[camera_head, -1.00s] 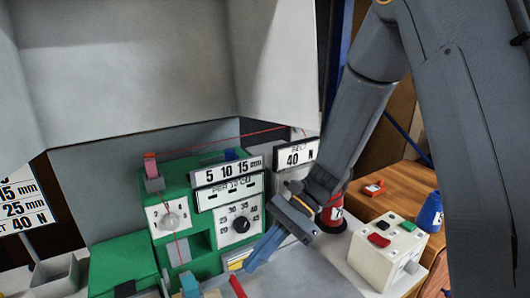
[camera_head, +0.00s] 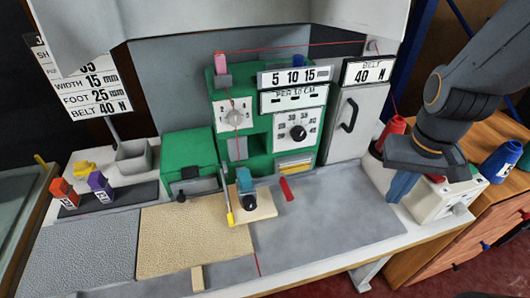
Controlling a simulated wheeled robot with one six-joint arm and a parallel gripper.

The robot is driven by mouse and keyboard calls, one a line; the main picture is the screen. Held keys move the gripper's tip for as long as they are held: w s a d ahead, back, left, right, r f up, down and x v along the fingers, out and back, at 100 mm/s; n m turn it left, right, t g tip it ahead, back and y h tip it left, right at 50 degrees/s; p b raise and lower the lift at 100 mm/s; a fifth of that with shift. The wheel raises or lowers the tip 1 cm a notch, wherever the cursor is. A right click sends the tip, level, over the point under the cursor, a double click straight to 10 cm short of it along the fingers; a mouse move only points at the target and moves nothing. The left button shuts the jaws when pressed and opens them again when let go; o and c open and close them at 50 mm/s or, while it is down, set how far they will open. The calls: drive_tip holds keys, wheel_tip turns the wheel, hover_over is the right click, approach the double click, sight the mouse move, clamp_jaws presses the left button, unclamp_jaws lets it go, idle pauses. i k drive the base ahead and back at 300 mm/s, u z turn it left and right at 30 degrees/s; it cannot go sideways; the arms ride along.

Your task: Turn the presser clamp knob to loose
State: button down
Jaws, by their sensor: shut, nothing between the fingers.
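The green machine (camera_head: 258,105) stands at the back middle of the table. Its front has a pale grey knob (camera_head: 235,118) on a white dial and a black knob (camera_head: 298,132) on a numbered dial. A teal block (camera_head: 245,180) stands on a small wooden plate (camera_head: 262,206) in front of the machine. I cannot tell which part is the presser clamp knob, or read a loose mark. My gripper (camera_head: 400,190) points down at the right, with blue fingers shut and empty. It is well apart from the machine and partly hides a white control box (camera_head: 445,204).
A red spool (camera_head: 390,132) stands behind my gripper. A red-handled tool (camera_head: 286,189) lies on the grey top, whose right part (camera_head: 335,215) is clear.

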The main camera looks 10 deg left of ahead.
sight(250, 202)
drive_tip(key=u, duration=0.15)
drive_tip(key=k, duration=1.05)
drive_tip(key=u, duration=1.25)
